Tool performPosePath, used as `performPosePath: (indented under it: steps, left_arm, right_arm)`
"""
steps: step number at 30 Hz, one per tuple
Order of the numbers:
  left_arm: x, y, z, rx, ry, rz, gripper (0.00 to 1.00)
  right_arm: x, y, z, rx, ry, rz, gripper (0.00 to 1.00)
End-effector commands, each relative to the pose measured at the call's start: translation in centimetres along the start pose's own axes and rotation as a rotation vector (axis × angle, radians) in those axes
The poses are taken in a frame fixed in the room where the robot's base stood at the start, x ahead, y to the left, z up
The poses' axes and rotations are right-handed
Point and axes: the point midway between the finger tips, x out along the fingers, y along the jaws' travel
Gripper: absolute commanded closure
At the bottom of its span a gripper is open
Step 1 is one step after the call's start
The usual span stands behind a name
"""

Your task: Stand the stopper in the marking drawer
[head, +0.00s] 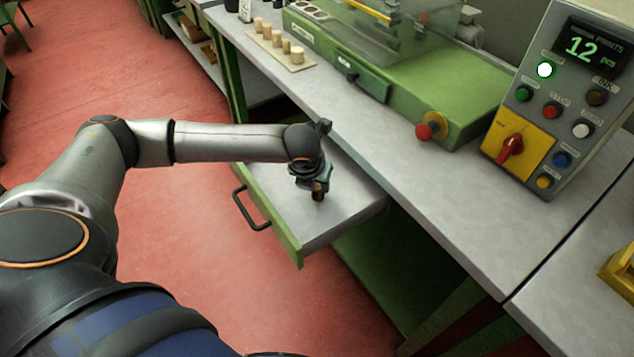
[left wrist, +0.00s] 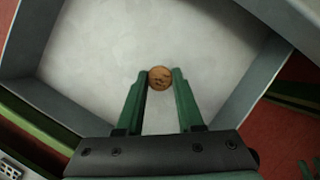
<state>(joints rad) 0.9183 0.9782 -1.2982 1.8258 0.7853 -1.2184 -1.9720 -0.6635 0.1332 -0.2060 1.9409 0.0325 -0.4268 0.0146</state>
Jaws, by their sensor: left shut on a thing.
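The cork stopper (left wrist: 160,78) shows in the left wrist view as a round brown end with dark marks, between my two green fingertips. My left gripper (head: 318,186) is shut on it, pointing down over the open drawer (head: 343,198). The stopper is small and dark under the fingers in the head view (head: 319,196). I cannot tell whether its lower end touches the drawer floor. The drawer has a green front, a black handle and a bare grey floor, which also fills much of the left wrist view (left wrist: 105,45). My right gripper is not in view.
A pale board (head: 275,45) with several light stoppers stands on the grey worktop (head: 440,185). Behind are a green machine (head: 415,100) with a red knob and a control box (head: 560,100) reading 12 pcs. The worktop edge lies right of my gripper. The drawer floor around it is clear.

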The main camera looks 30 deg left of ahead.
Motion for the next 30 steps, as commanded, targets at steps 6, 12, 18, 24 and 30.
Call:
performPosePath:
  steps: [6, 12, 18, 24, 30]
  left_arm:
    - [0.1, 0.0, -0.1, 0.0, 0.001, 0.0, 0.46]
    - [0.1, 0.0, -0.1, 0.0, 0.001, 0.0, 0.34]
    - [-0.1, 0.0, 0.0, 0.0, -0.001, 0.0, 0.34]
    - [-3.0, 0.0, 0.2, 0.001, -0.001, -0.001, 0.34]
    - [-7.5, 0.0, 0.2, 0.0, -0.002, -0.002, 0.34]
  right_arm:
    - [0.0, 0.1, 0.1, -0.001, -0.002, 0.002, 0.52]
    - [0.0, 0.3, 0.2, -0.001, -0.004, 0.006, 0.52]
    - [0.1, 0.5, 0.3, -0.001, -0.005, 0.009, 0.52]
    - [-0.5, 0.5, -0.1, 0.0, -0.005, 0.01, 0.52]
    - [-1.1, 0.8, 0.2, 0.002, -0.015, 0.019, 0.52]
